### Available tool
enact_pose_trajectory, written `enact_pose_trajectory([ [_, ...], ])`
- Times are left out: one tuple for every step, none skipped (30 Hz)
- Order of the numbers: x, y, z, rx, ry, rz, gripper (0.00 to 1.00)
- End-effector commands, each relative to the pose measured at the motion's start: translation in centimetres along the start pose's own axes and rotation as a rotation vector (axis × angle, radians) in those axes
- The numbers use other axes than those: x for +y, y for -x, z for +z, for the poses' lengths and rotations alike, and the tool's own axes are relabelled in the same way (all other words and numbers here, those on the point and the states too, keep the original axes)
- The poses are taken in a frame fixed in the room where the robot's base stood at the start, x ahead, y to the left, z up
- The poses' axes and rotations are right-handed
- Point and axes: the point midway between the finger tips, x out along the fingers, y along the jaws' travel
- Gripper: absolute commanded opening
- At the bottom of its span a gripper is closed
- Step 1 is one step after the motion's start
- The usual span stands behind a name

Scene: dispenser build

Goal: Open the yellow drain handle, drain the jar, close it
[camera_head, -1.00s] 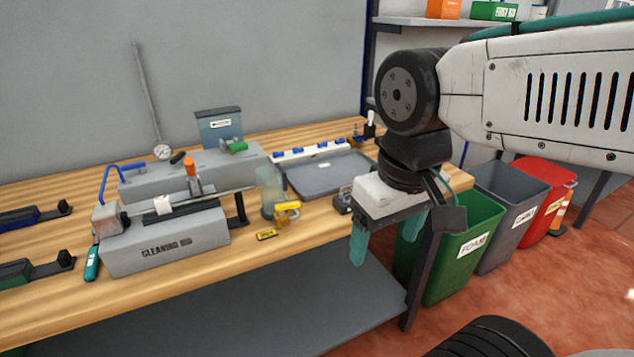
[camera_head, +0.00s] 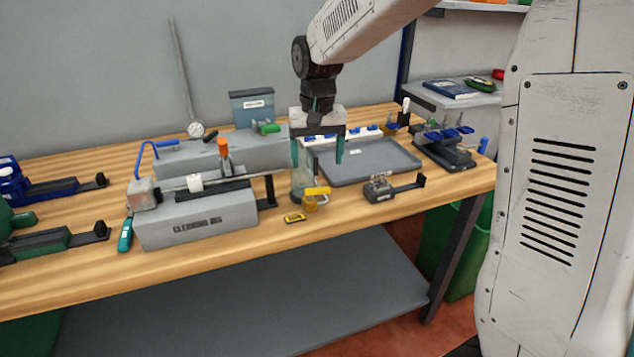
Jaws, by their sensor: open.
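The clear jar (camera_head: 299,187) stands on the wooden bench, just right of the grey cleaning rig. The yellow drain handle (camera_head: 317,191) sits at the jar's front right, above a yellow-brass fitting (camera_head: 310,203). My gripper (camera_head: 318,162) points down with its two green fingers apart, and nothing shows between them. In the picture its left finger overlaps the top of the jar and its right finger overlaps the tray. The handle lies below the fingertips in the picture. The exact distance from fingers to jar cannot be told. The liquid level in the jar is not clear.
The cleaning rig (camera_head: 200,222) with its rod stands left of the jar. A small yellow label (camera_head: 294,218) lies in front. A grey tray (camera_head: 385,160) is behind right, and a small metal fixture (camera_head: 380,188) stands right. Bare bench lies at the front.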

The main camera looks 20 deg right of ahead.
Motion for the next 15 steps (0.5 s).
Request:
enact_pose_trajectory([
  [0.0,-0.5,-0.1,-0.003,0.0,0.001,0.78],
  [-0.1,-0.9,-0.1,-0.002,-0.001,0.001,0.78],
  [0.0,-1.4,-0.1,-0.003,-0.001,0.001,0.78],
  [0.0,-1.8,0.0,-0.003,-0.001,0.001,0.78],
  [0.0,-2.3,0.0,-0.003,-0.001,0.001,0.78],
  [0.0,-3.0,0.0,-0.005,0.0,0.001,0.78],
  [0.0,-3.6,0.0,-0.004,0.0,0.001,0.78],
  [0.0,-4.0,0.0,-0.003,0.0,0.001,0.78],
  [0.0,-4.7,0.0,-0.004,0.0,0.001,0.78],
  [0.0,-5.1,0.0,-0.003,0.0,0.001,0.78],
  [0.0,-5.6,0.0,-0.004,0.0,0.001,0.78],
  [0.0,-6.1,0.0,-0.004,0.0,0.001,0.78],
  [0.0,-6.4,0.0,-0.003,0.0,0.001,0.78],
  [0.0,-6.7,0.0,-0.002,0.0,0.001,0.78],
  [0.0,-7.0,0.0,-0.002,0.0,0.0,0.78],
])
